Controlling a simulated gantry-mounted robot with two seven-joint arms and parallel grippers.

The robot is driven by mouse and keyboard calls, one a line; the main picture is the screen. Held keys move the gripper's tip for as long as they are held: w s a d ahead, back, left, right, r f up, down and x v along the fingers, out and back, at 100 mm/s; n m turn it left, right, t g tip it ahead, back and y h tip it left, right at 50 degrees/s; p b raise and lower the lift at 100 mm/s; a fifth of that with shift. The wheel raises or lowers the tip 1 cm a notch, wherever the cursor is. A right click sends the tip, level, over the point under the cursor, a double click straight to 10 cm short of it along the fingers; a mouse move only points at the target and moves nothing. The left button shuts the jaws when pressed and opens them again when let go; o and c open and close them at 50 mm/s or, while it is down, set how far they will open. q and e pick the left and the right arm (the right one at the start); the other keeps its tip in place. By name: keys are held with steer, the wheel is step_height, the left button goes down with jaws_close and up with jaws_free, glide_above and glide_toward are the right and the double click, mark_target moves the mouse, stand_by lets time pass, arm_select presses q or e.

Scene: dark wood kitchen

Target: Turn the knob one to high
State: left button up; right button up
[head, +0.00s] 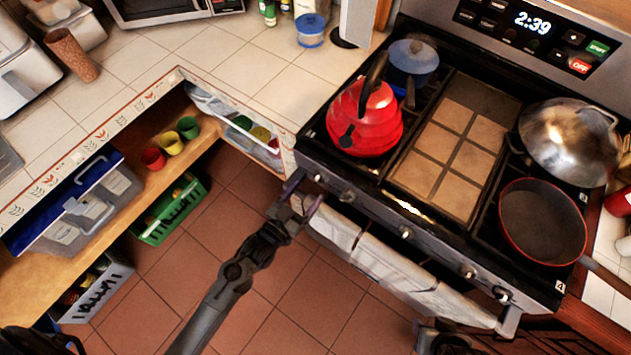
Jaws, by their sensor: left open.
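The stove front carries a row of small knobs. The leftmost knob (318,178) is at the left end of the panel, and another knob (347,195) is just right of it. Further right are a knob (406,232), a knob (467,271) and a knob (503,293). My left gripper (304,195) is open and empty, with its fingers spread just in front of the leftmost knob; I cannot tell whether they touch it. A dark part of my right arm (440,338) shows at the bottom edge; its fingers cannot be made out.
A red kettle (366,118), a blue pot (413,60), a domed metal lid (568,140) and a red-rimmed pan (542,222) stand on the stove. A towel (390,265) hangs below the knobs. Open shelves (195,150) lie left; the tiled floor (300,290) is clear.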

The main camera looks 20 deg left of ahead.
mark_target(316, 181)
arm_select(q)
steer(key=shift+x, duration=2.7)
steer(key=c, duration=1)
steer(key=shift+c, duration=0.2)
